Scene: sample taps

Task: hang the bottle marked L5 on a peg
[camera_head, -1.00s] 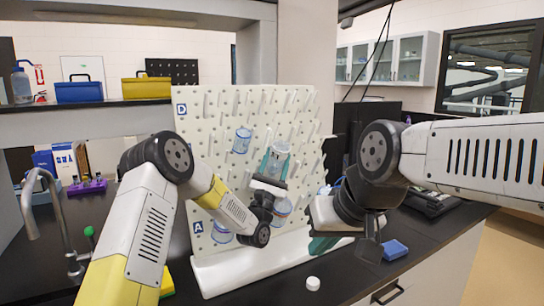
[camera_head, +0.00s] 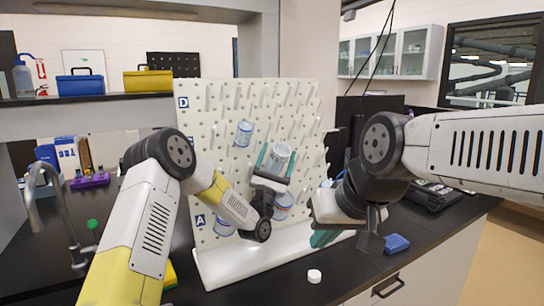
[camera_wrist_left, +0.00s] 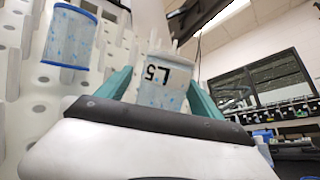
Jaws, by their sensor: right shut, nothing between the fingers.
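The bottle marked L5 (camera_wrist_left: 164,80) is clear with bluish specks and a white label, and shows in the left wrist view in front of the pegboard. In the head view the same bottle (camera_head: 280,155) is at the board's middle right. My left gripper (camera_head: 279,162) has its teal fingers apart, one on each side of the bottle, with a small gap visible at the left finger. I cannot tell whether a peg is inside the bottle. The white pegboard (camera_head: 215,160) has rows of slanted pegs. My right gripper (camera_head: 322,238) is shut and empty, low before the board.
Other bottles hang on the board: one upper left (camera_head: 244,133), one low right (camera_head: 284,205) and one low left (camera_head: 223,227). A white cap (camera_head: 314,276) and a blue block (camera_head: 396,243) lie on the black bench. A tap (camera_head: 50,205) stands at left.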

